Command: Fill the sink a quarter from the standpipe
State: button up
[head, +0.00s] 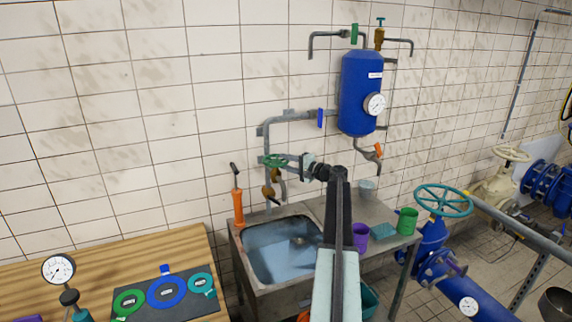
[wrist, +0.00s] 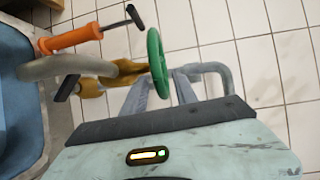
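The steel sink (head: 236,232) has a basin with a bluish inside (head: 280,262); I cannot tell for sure how much water is in it. A grey standpipe (head: 266,145) rises behind it, with a green handwheel (head: 275,160) and a brass tap (head: 268,191). The wrist view shows the green handwheel (wrist: 157,65) nearly edge-on, the brass fitting (wrist: 110,74) and part of the blue basin (wrist: 12,100). My gripper (head: 308,164) is close to the right of the handwheel.
An orange-handled tool (head: 238,205) stands at the sink's left. A purple cup (head: 360,238), a teal sponge (head: 382,231) and a green cup (head: 407,221) stand on the counter at right. A blue tank (head: 359,85) hangs above. A wooden table (head: 150,248) is at lower left.

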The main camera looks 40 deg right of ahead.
jog(key=shift+s, duration=0.1)
grip_shut()
jog(key=shift+a+h, duration=0.15)
jog(key=shift+h, duration=0.15)
jog(key=shift+s+a+m+h, duration=0.15)
jog(key=shift+a+m+h, duration=0.2)
jog(key=shift+m+h, duration=0.45)
jog(key=shift+s+a+m+h, duration=0.15)
jog(key=shift+a+m+h, duration=0.15)
jog(key=shift+m+h, duration=0.5)
jog(key=shift+a+m+g+h, duration=0.2)
jog(key=shift+m+h, duration=0.3)
jog(key=shift+h, duration=0.4)
jog(key=shift+a+m+g+h, duration=0.2)
jog(key=shift+m+h, duration=0.3)
jog(key=shift+h, duration=0.4)
jog(key=shift+a+m+g+h, duration=0.1)
jog(key=shift+m+g+h, duration=0.1)
jog(key=shift+m+h, duration=0.5)
jog(key=shift+h, duration=0.3)
grip_release()
jog(key=shift+w, duration=0.1)
